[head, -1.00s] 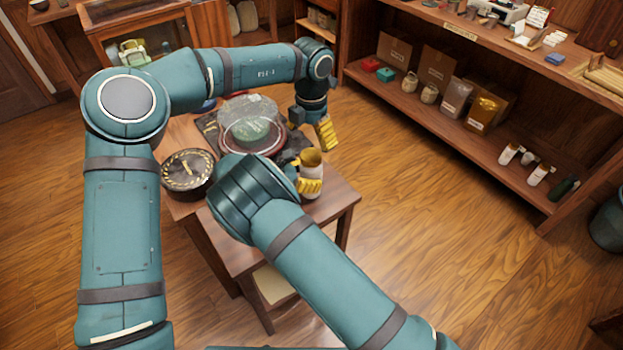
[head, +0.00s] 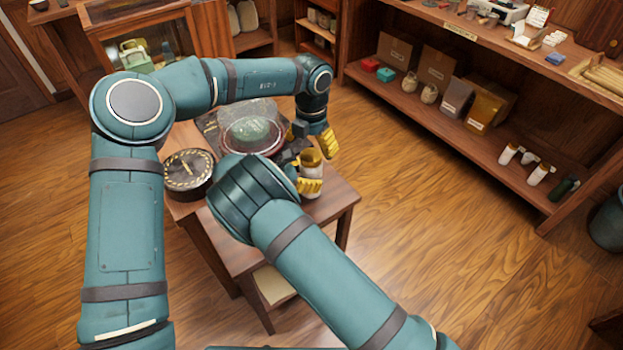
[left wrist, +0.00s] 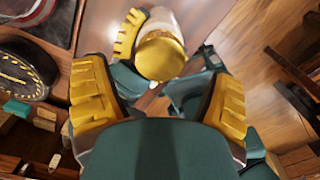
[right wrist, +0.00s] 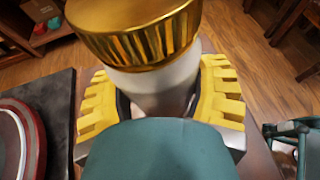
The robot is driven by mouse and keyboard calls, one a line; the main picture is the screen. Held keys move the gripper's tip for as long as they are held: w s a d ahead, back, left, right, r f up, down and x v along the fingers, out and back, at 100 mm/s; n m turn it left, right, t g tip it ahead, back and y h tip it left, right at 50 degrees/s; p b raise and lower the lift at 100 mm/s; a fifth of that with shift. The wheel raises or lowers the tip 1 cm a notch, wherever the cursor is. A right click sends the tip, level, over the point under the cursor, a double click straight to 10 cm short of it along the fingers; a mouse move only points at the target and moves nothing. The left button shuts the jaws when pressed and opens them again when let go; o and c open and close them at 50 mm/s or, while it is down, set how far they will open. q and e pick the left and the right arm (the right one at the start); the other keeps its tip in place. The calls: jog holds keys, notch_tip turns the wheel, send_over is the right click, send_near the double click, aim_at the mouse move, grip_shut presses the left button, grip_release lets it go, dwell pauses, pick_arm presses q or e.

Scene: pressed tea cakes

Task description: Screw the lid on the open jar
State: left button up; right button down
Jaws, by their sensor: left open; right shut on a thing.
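A white jar (right wrist: 155,88) with a gold lid (right wrist: 135,35) on its mouth stands upright at the table's right side. In the head view the gold lid (head: 311,160) shows above the white jar body (head: 311,173). My right gripper (head: 308,186) is shut on the jar body, one finger on each side. My left gripper (head: 312,142) is open, close above and behind the lid. In the left wrist view the lid (left wrist: 160,56) lies between and beyond its spread yellow fingers, apart from them. How tightly the lid sits cannot be told.
A glass-domed round dish (head: 250,130) on a dark mat and a round dark tin (head: 188,172) stand left of the jar on the small wooden table (head: 345,195). Shelves (head: 450,120) with boxes and bottles stand at right. Open floor lies between.

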aim_at(311, 155)
pick_arm(q)
jog(key=shift+f, duration=1.8)
jog(key=shift+c, duration=0.4)
jog(key=c, duration=1.2)
jog(key=o, duration=1.3)
jog(key=shift+r, duration=0.1)
notch_tip(311, 155, up, 12)
jog(key=shift+f, duration=0.1)
